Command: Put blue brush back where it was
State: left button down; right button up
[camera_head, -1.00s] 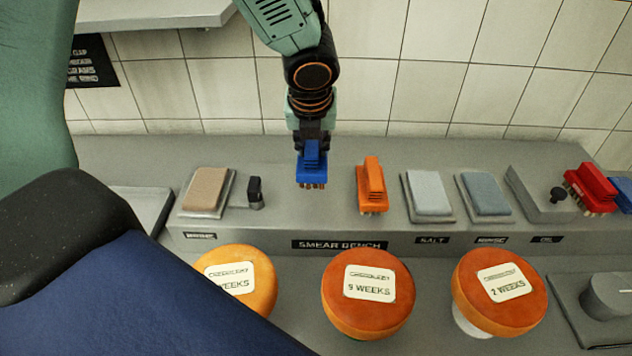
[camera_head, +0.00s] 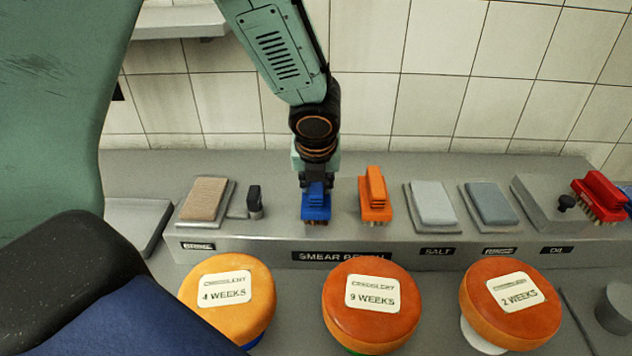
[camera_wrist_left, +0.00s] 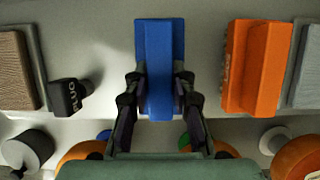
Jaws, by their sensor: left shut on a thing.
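The blue brush (camera_head: 316,205) is upright with its bristles down, on or just above the grey bench shelf (camera_head: 285,238), left of the orange brush (camera_head: 375,196). My left gripper (camera_head: 316,184) comes down from above and is shut on the handle of the blue brush. In the left wrist view the gripper's two fingers (camera_wrist_left: 158,90) press on both sides of the blue handle (camera_wrist_left: 160,60). The orange brush (camera_wrist_left: 255,68) is to the right there, apart from the blue one. Whether the bristles touch the shelf is hard to tell. My right gripper is not in view.
Several pads in trays, such as the tan pad (camera_head: 204,197) and the pale pad (camera_head: 434,204), sit on the shelf. A small black-topped item (camera_head: 254,200) stands left. Orange cheese wheels (camera_head: 372,302) stand in front.

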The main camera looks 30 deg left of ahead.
pick_arm(q)
jog(key=c, duration=1.5)
grip_release()
jog(key=shift+w+f, duration=0.25)
jog(key=shift+o, duration=0.8)
jog(key=shift+a, duration=0.15)
jog(key=shift+o, duration=0.9)
jog(key=shift+s, duration=0.25)
jog(key=shift+o, duration=0.2)
jog(key=shift+s+a+r, duration=0.1)
jog(key=shift+s+r, duration=0.1)
jog(key=shift+s, duration=0.1)
jog(key=shift+w, duration=0.25)
jog(key=shift+w+r, duration=0.15)
jog(key=shift+w, duration=0.05)
jog(key=p+v, duration=0.6)
jog(key=v, duration=0.6)
